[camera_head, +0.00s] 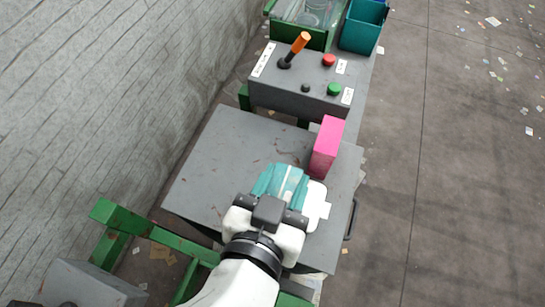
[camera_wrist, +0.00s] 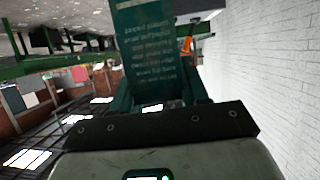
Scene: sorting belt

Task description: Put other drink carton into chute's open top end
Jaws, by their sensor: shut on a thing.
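A teal drink carton with white stripes (camera_head: 284,182) is in my gripper (camera_head: 283,196), over the front part of the grey tabletop. In the wrist view the carton (camera_wrist: 150,50), with lines of pale print on its side, fills the space ahead of my gripper (camera_wrist: 155,98). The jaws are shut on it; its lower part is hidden. I cannot tell whether it touches the tabletop. I cannot pick out the chute's open top end with certainty in either view.
A pink box (camera_head: 326,147) stands upright on the grey tabletop (camera_head: 225,160), just beyond the carton. Behind are a control box (camera_head: 305,85) with an orange-handled lever (camera_head: 300,43), a green-framed tray (camera_head: 300,35) and a teal bin (camera_head: 362,30). A white brick wall is left; open floor is right.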

